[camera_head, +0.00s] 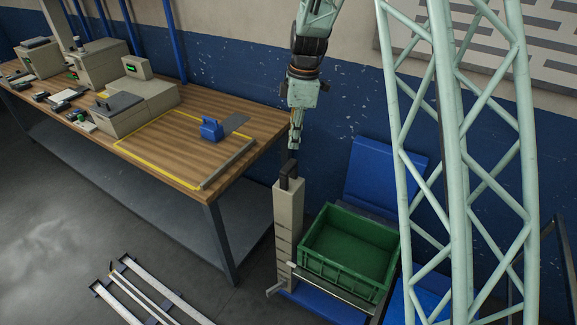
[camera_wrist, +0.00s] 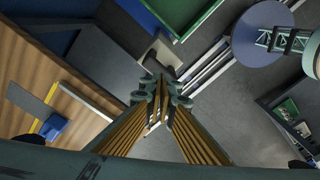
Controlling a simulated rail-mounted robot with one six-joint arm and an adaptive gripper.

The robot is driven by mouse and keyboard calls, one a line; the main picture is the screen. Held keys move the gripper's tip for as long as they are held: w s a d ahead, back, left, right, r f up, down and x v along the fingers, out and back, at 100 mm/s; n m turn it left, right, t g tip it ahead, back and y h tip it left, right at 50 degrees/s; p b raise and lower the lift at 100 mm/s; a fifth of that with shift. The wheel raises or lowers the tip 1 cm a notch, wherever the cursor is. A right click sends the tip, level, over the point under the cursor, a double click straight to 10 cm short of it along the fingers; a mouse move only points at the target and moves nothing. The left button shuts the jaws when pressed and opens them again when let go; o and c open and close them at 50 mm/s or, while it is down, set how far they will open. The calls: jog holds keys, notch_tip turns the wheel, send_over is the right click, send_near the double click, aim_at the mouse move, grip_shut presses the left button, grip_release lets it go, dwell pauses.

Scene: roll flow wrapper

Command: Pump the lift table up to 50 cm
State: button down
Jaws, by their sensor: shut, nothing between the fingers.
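My gripper (camera_head: 294,143) points down with its fingers together and empty. It is just above the dark upright handle (camera_head: 289,173) on top of a beige column (camera_head: 287,215); I cannot tell whether they touch. The column stands beside a green crate (camera_head: 348,275) with a grey bar along its front. Blue surfaces show under and beside the crate. Which of these parts belong to the lift table is unclear, and its height cannot be read. In the wrist view the closed fingertips (camera_wrist: 160,89) are in the middle, with the green crate (camera_wrist: 207,22) at the top.
A wooden workbench (camera_head: 180,145) on the left carries several beige machines and a blue-handled tool (camera_head: 211,130). A pale metal frame (camera_head: 140,290) lies on the floor. My pale lattice column hides part of the right side. Open floor lies at lower left.

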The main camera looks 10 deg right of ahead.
aim_at(291, 165)
jog(key=shift+f, duration=0.15)
jog(key=shift+a+f+b, duration=0.2)
jog(key=shift+f+b, duration=0.35)
jog(key=shift+f, duration=1.1)
jog(key=shift+a+f+b, duration=0.15)
jog(key=shift+f+b, duration=0.4)
jog(key=shift+f, duration=1.1)
